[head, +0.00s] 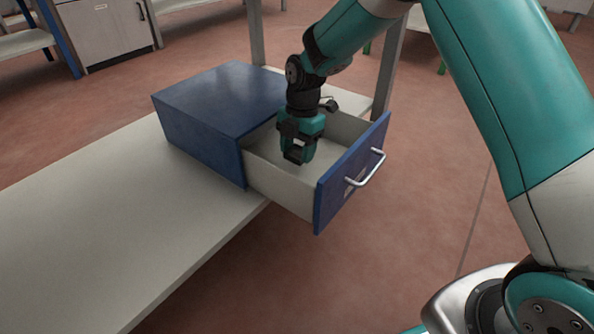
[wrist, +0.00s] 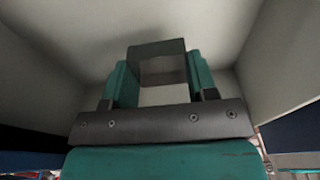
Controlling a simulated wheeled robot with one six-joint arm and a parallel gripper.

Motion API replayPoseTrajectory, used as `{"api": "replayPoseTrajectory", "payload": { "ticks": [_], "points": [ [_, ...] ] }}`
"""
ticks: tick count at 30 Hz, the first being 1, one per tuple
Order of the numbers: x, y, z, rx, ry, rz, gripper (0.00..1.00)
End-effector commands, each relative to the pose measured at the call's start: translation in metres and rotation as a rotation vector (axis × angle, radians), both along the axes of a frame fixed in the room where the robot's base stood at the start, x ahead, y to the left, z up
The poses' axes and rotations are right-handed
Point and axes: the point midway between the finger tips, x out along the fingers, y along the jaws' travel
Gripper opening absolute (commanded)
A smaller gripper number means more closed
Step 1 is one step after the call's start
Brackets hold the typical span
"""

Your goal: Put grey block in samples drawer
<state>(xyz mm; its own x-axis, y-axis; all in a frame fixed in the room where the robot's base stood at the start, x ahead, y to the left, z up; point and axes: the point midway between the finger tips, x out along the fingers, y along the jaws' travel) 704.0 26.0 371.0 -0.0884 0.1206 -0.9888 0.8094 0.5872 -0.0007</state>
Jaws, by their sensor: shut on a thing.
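The samples drawer (head: 282,188) is pulled out of the blue cabinet (head: 205,115), with its pale inside open to above. My gripper (head: 297,154) points down into the drawer, between its walls. In the wrist view my gripper (wrist: 160,85) is shut on the grey block (wrist: 157,48), which shows dark grey between the teal fingers. The pale drawer floor and walls surround it there. I cannot tell whether the block touches the floor. In the head view the gripper mostly hides the block.
The cabinet stands on a long pale bench (head: 90,220), which is bare to the left. The drawer's blue front has a metal handle (head: 366,169). A bench leg (head: 390,65) rises behind the drawer.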

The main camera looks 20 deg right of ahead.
Motion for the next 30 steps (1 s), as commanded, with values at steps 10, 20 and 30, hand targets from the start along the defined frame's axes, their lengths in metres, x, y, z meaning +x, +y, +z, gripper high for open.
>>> {"api": "replayPoseTrajectory", "payload": {
  "ticks": [10, 20, 30],
  "points": [
    [0.0, 0.001, -0.045, 0.0, 0.001, 0.001, 0.27],
    [0.0, 0.001, -0.045, 0.0, 0.0, 0.001, 0.27],
    [0.0, 0.001, -0.046, -0.001, -0.001, 0.001, 0.78]
  ]
}}
